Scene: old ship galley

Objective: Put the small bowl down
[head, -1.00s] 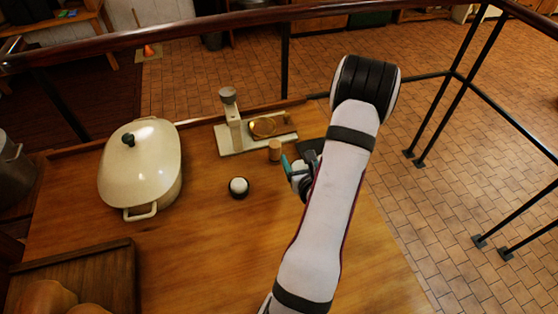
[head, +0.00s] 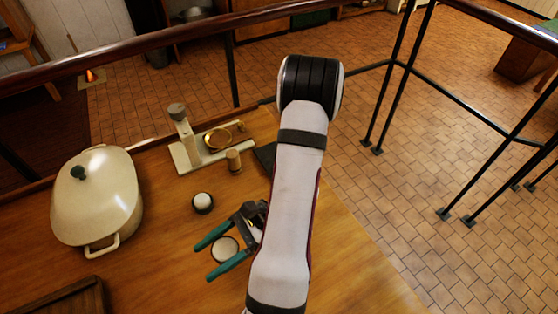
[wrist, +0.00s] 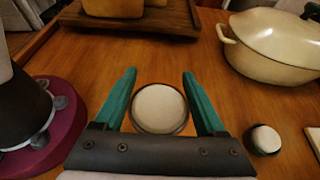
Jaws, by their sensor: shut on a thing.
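The small bowl (head: 224,249) is round, with a pale inside and a dark rim. It sits between the two teal fingers of my gripper (head: 204,262), which are shut on it. In the wrist view the bowl (wrist: 160,108) lies between the fingers of my gripper (wrist: 159,75), with the fingertips reaching past it. The bowl looks level and is over the wooden table (head: 160,265). I cannot tell whether its underside touches the wood.
A small dark round pot with a white top (head: 203,202) stands behind the bowl. A cream casserole (head: 95,195) is at the left. A balance scale (head: 188,150) and a wooden cylinder (head: 234,160) stand further back. A wooden board (wrist: 165,20) lies beyond the fingertips.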

